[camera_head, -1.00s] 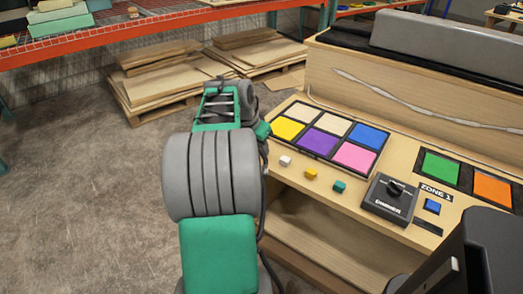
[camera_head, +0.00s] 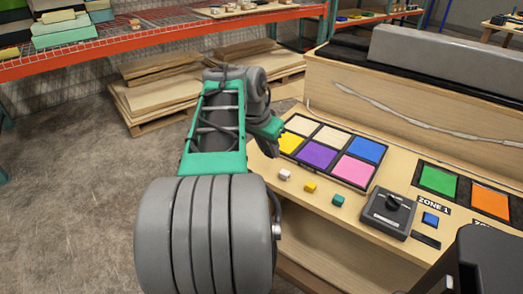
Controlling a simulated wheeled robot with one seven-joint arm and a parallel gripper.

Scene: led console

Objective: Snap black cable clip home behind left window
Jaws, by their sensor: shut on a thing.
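A panel of six coloured squares in a black frame (camera_head: 322,157) lies at the left of the sloping console top (camera_head: 405,167). It may be the left window, but I cannot be sure. A second framed panel, with a green square (camera_head: 438,181) and an orange square, lies to the right. I cannot make out a black cable clip. My arm reaches forward from the bottom, and its wrist end is beside the six-square panel's left edge, partly covering that corner.
A thin pale cable (camera_head: 420,120) runs along the console's raised back board. A black dimmer box (camera_head: 387,212) and small white, yellow and teal buttons sit along the front. Stacked boards (camera_head: 165,88) on pallets and an orange rack (camera_head: 130,45) stand behind. Floor at left is clear.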

